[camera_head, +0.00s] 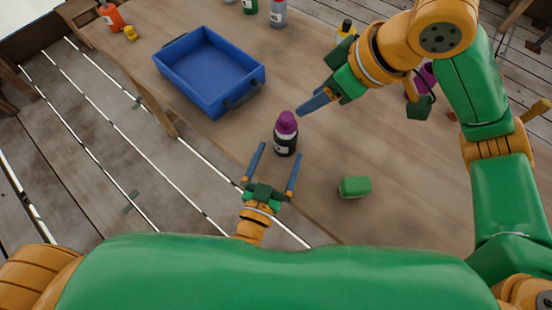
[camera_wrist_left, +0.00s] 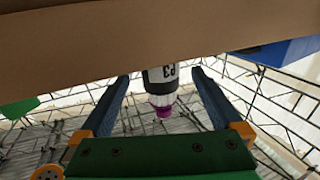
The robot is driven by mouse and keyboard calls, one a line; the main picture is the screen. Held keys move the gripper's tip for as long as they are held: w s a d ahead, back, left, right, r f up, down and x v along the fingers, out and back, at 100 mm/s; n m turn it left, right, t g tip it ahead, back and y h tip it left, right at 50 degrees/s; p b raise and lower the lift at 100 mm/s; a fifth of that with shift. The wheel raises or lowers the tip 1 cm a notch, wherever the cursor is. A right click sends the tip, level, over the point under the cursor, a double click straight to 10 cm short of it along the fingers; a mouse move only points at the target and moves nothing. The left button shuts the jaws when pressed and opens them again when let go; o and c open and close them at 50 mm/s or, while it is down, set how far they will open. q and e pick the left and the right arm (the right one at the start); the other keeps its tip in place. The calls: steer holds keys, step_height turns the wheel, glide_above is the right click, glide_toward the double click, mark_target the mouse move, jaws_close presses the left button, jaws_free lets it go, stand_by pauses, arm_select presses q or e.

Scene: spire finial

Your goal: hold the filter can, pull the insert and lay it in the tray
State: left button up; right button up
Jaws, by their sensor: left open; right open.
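The filter can (camera_head: 284,145), dark with a white label, stands upright near the table's front edge. Its purple insert (camera_head: 287,122) sits in the top. My left gripper (camera_head: 281,150) is open, its blue fingers pointing at the can from the front edge. In the left wrist view, the can (camera_wrist_left: 160,76), marked P3, shows between the open fingers (camera_wrist_left: 160,82); I see no contact. My right gripper (camera_head: 301,110) is just above and right of the insert, apart from it; its fingers overlap in the view. The blue tray (camera_head: 208,68) is empty, up and left of the can.
A green block (camera_head: 355,187) lies right of the can. An orange bottle (camera_head: 111,17), a small yellow item (camera_head: 131,33), a green bottle (camera_head: 250,5) and a grey bottle (camera_head: 278,13) stand at the far side. The table between can and tray is clear.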

mark_target(287, 116)
arm_select(q)
steer(key=x, duration=0.6)
steer(key=shift+s+r, duration=0.1)
steer(key=c, duration=1.4)
steer(key=shift+c, duration=0.2)
arm_select(e)
steer(key=o, duration=0.3)
steer(key=shift+o, duration=0.4)
steer(key=a+m+h, duration=0.1)
steer(key=m, duration=0.1)
steer(key=w+a+r+m+g+h, duration=0.1)
steer(key=a+m, duration=0.1)
steer(key=m, duration=0.1)
steer(key=w+a+m+h, duration=0.1)
steer(key=a+m, duration=0.1)
steer(key=m, duration=0.1)
steer(key=shift+r+g, duration=0.2)
steer(key=shift+g, duration=0.1)
arm_select(q)
steer(key=shift+a, duration=0.1)
arm_select(e)
steer(key=f, duration=0.4)
steer(key=w+f+m+h, duration=0.1)
steer(key=f, duration=0.2)
steer(key=f+m, duration=0.1)
steer(key=f, duration=0.3)
steer(key=shift+w+d+f+h, duration=0.15)
steer(key=shift+d+f+h, duration=0.05)
steer(key=shift+f+h, duration=0.1)
